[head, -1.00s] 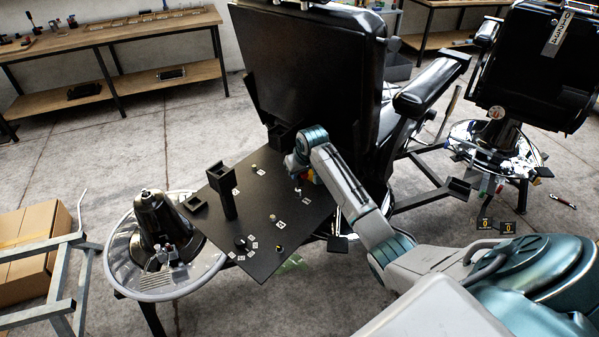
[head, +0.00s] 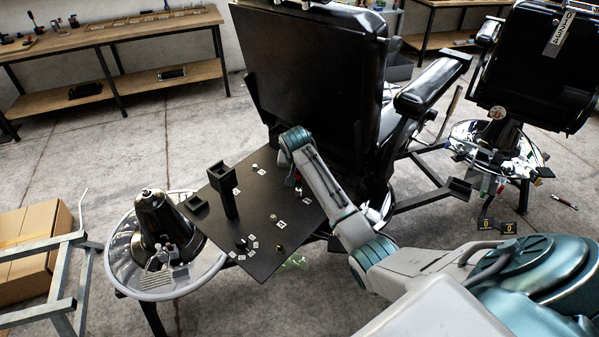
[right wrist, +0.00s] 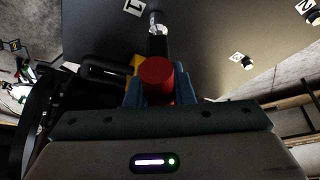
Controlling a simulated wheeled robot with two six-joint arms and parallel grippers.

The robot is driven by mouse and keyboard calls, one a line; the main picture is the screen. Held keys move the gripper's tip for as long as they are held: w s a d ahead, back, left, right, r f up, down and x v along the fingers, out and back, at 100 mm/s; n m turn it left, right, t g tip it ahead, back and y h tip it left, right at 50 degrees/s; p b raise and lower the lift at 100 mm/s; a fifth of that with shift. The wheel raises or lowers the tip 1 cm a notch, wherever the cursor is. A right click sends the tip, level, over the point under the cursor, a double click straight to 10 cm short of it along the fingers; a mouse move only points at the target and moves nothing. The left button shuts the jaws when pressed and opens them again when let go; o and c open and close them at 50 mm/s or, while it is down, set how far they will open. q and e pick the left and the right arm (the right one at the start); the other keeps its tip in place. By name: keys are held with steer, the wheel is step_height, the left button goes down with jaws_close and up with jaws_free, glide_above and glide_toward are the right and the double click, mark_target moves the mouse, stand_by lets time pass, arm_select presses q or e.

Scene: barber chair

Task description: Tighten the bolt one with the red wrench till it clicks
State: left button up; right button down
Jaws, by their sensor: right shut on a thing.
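In the right wrist view the red wrench (right wrist: 156,73) points away from me, its round red end toward the camera. My right gripper (right wrist: 155,90) is shut on it, with a blue finger on each side. The wrench's dark shaft runs to the silver bolt one (right wrist: 155,20), beside the label 1. The tip appears to meet the bolt, but the exact seating cannot be told. In the head view my right arm reaches over the right edge of the black plate (head: 258,205) and mostly hides the gripper and wrench. My left gripper is not in view.
Another bolt (right wrist: 306,16) is by the label 2, and a further bolt (right wrist: 246,63) lies nearer. A black post (head: 229,192) stands on the plate. The chair's black backrest (head: 300,75) rises close behind my right arm. A round chrome base (head: 130,262) is at the left.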

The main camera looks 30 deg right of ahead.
steer(key=shift+w+a+m+g+h, duration=0.15)
steer(key=shift+m+g+h, duration=0.15)
steer(key=shift+m, duration=0.8)
steer(key=m+g, duration=0.1)
steer(key=m, duration=0.3)
steer(key=shift+w+m+g+h, duration=0.15)
steer(key=shift+m+g+h, duration=0.15)
steer(key=shift+g+h, duration=0.1)
steer(key=shift+s+n+t, duration=0.2)
steer(key=shift+n+t, duration=0.2)
steer(key=shift+n, duration=0.4)
steer(key=shift+r+n+t+y, duration=0.1)
steer(key=shift+n+t+y, duration=0.2)
steer(key=shift+n, duration=0.6)
steer(key=shift+r, duration=2.45)
